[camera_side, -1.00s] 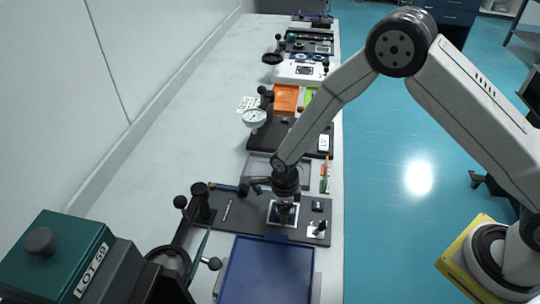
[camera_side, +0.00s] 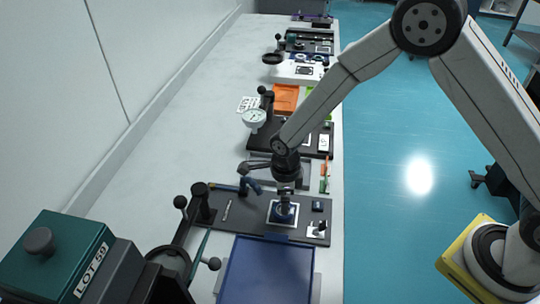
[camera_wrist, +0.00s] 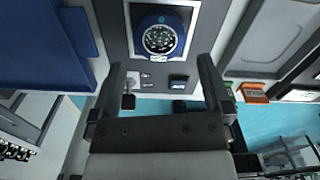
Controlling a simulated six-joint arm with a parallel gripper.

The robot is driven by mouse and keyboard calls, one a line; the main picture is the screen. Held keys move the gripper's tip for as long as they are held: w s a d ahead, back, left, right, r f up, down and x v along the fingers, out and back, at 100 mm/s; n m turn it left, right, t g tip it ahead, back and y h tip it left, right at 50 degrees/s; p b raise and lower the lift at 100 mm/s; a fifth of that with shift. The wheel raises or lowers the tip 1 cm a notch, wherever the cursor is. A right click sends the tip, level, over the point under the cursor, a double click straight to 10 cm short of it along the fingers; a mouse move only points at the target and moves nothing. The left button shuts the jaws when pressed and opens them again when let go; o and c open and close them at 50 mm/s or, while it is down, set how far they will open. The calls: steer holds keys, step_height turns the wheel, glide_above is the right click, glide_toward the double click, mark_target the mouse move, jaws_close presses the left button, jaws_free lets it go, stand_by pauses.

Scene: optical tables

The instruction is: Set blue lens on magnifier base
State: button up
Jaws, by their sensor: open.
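In the wrist view the lens (camera_wrist: 159,39) lies inside the pale square outline, beyond my fingertips. My gripper (camera_side: 285,194) is above the lens, pointing down. In the wrist view my gripper (camera_wrist: 162,66) has its two fingers wide apart with nothing between them. How exactly the lens seats on the plate cannot be told.
The dark board (camera_side: 240,222) also carries small parts and a black post stand (camera_side: 203,204) at its left. A blue tray (camera_side: 266,272) lies in front. A dial gauge (camera_side: 254,117) stands behind.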

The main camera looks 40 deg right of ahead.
step_height(320, 180, up, 7)
stand_by(0.5)
steer(key=shift+r, duration=0.1)
stand_by(0.4)
steer(key=s+d+r+n+t, duration=0.1)
steer(key=s+d+r+n, duration=0.2)
steer(key=n, duration=0.9)
steer(key=s+d+r+n+t, duration=0.1)
steer(key=s+d+r+n, duration=0.3)
steer(key=s+d+n, duration=0.6)
steer(key=shift+s+d+n+t, duration=0.3)
steer(key=shift+d+n, duration=0.45)
steer(key=shift+n, duration=0.65)
